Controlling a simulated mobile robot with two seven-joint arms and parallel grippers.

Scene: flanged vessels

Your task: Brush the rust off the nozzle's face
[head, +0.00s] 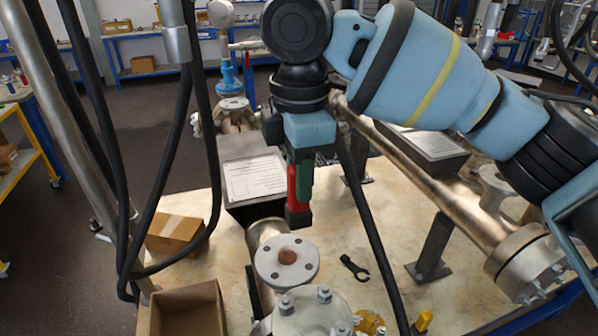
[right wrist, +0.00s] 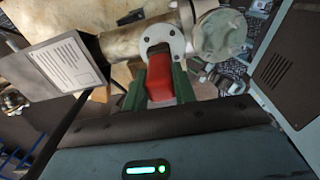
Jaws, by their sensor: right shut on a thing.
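The nozzle (head: 268,268) is a pale round flange with bolt holes, facing up on the workbench. A reddish-brown rust patch (head: 288,256) covers the middle of its face. My right gripper (head: 300,178) points down and is shut on a red brush (head: 292,187) with a dark lower end. The brush is behind and above the flange in the head view, apart from the rust as far as I can see. In the right wrist view the red brush (right wrist: 165,77) sits between green fingers and partly hides the flange (right wrist: 176,42). My left gripper is not in view.
A grey box with a paper sheet (head: 255,180) stands behind the nozzle. A bolted flange cover (head: 312,315) is in front. A black tool (head: 354,268) lies to the right. A long pipe (head: 440,190) crosses the bench on the right. Cardboard boxes (head: 175,232) stand left.

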